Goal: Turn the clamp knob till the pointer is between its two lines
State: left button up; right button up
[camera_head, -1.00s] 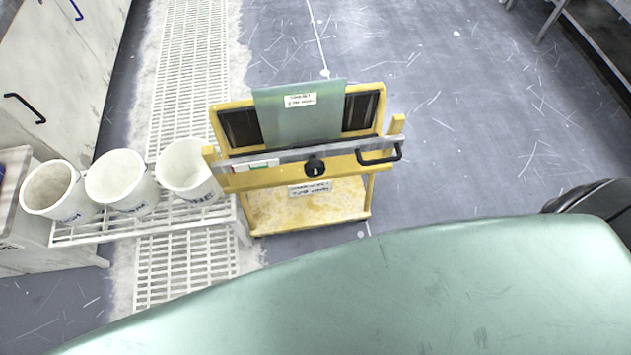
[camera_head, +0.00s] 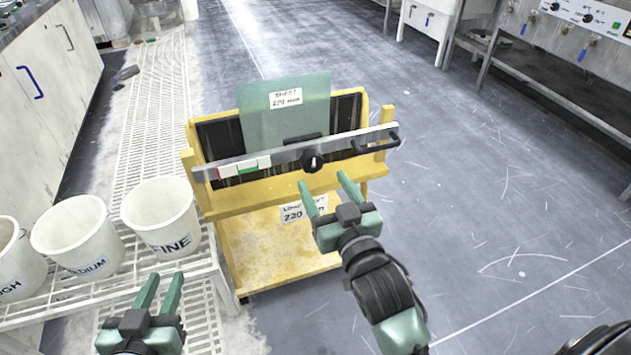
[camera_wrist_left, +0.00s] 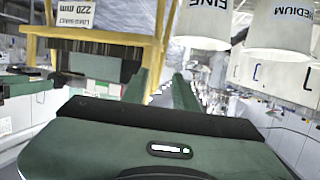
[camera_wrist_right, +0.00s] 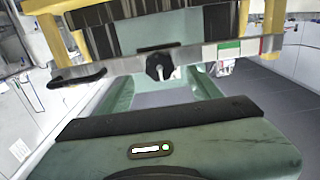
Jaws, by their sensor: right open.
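The black clamp knob (camera_head: 313,161) sits on the grey clamp bar (camera_head: 280,157) across the yellow cart. A pale pointer mark shows on its face, roughly upright; its two lines are too small to make out. The knob (camera_wrist_right: 160,66) also shows in the right wrist view, beyond and between the fingertips. My right gripper (camera_head: 322,182) is open and empty, just in front of and below the knob, apart from it. My left gripper (camera_head: 162,285) is open and empty, low at the left, away from the knob.
A green sheet (camera_head: 287,110) stands behind the bar. A black handle (camera_head: 376,146) is right of the knob; a white, red and green strip (camera_head: 240,168) is left. White buckets (camera_head: 162,215) stand on a rack at left. The floor at right is clear.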

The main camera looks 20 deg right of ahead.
aim_at(314, 166)
jog(key=w+b, duration=0.1)
jog(key=w, duration=0.6)
jog(key=shift+a, duration=0.1)
jog(key=shift+w, duration=0.4)
pick_arm(q)
notch_tip(314, 166, up, 7)
jog(key=w+d+t+h, duration=0.1)
jog(key=t, duration=0.3)
jog(key=shift+w+d+h, duration=0.25)
jog(key=shift+h, duration=0.05)
jog(key=shift+r, duration=0.1)
pick_arm(e)
jog(key=shift+c, duration=0.3)
